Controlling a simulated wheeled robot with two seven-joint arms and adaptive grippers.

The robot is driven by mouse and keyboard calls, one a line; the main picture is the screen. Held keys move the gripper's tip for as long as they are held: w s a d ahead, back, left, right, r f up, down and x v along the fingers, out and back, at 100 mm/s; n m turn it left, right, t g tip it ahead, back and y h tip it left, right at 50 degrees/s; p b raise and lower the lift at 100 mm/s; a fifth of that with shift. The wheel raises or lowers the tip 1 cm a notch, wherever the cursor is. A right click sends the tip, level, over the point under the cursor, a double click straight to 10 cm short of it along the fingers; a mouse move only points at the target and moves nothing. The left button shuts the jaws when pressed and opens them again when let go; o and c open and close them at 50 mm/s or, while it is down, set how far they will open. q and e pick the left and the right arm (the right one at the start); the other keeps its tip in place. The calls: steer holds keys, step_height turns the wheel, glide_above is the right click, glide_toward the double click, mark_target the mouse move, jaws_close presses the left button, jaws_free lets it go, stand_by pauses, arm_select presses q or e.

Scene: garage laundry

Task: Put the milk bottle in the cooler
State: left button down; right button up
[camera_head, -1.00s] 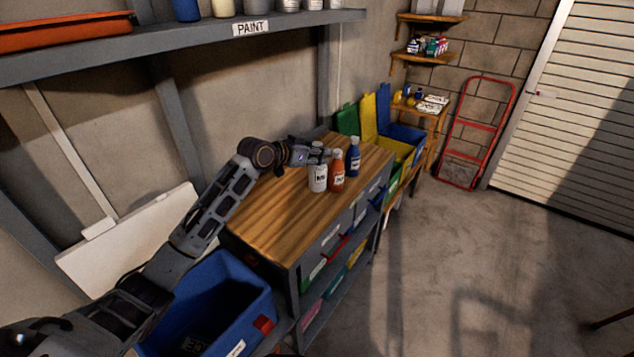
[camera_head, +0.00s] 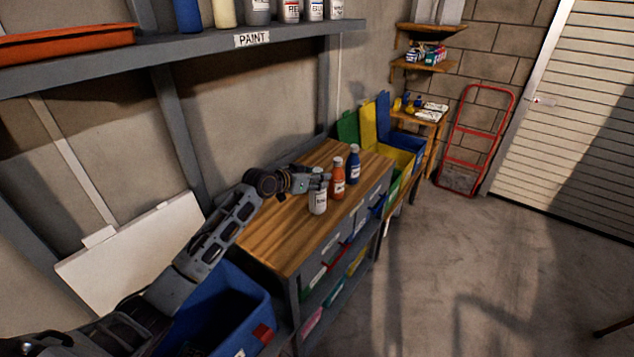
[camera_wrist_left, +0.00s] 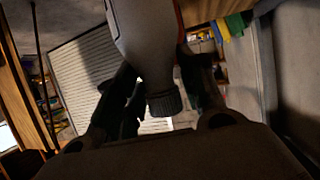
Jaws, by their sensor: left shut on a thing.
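The milk bottle (camera_head: 318,203), white with a dark cap and a printed label, is upright at the right edge of the wooden bench top, left of an orange bottle (camera_head: 338,181). My left gripper (camera_head: 319,178) is shut on its upper part. In the left wrist view the pale milk bottle (camera_wrist_left: 146,35) with its dark ribbed cap sits between the fingers (camera_wrist_left: 160,95). I cannot tell whether its base touches the bench. The cooler (camera_head: 263,292) is an open blue box at lower left, partly behind my left arm, with a white lid (camera_head: 135,255) raised against the wall. My right gripper is not in view.
A blue bottle (camera_head: 354,164) stands behind the orange one. The wooden bench top (camera_head: 285,235) is clear between the bottles and the cooler. A paint shelf (camera_head: 180,60) runs above. Green, yellow and blue bins stand beyond the bench. The floor at right is open.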

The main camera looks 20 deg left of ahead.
arm_select(q)
steer(key=shift+f, duration=0.75)
